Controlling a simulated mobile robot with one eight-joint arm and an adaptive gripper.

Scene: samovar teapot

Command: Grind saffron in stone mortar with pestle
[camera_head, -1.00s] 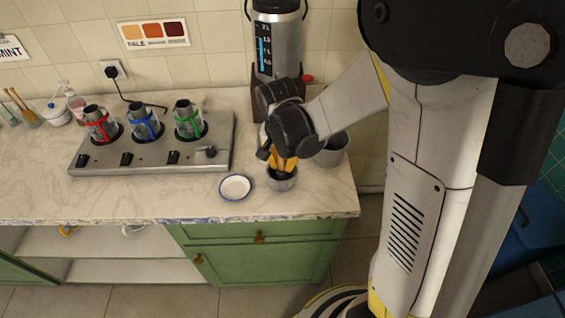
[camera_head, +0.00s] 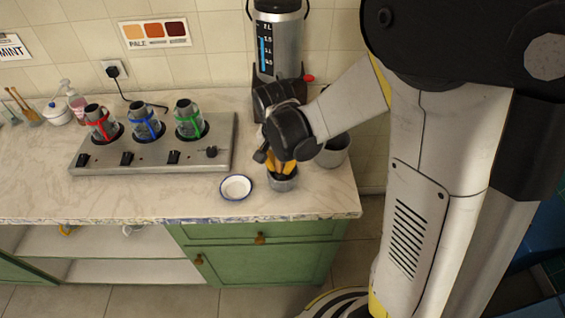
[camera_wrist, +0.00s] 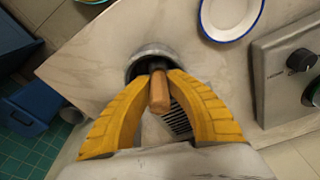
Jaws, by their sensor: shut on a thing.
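The stone mortar (camera_head: 283,183) is a small grey cup on the counter near its front right edge. It also shows in the wrist view (camera_wrist: 152,50), partly behind my fingers. My gripper (camera_head: 279,166) points down over it with yellow fingers. In the wrist view, my gripper (camera_wrist: 156,72) is shut on the pestle (camera_wrist: 159,93), whose brown handle stands between the fingertips. The pestle's lower end goes into the dark mouth of the mortar. Saffron cannot be made out inside.
A white blue-rimmed saucer (camera_head: 236,188) lies just left of the mortar. A larger grey pot (camera_head: 334,151) stands behind right. A steel burner unit (camera_head: 151,150) with several pots is at left. A tall steel dispenser (camera_head: 279,48) stands behind. The front counter at left is clear.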

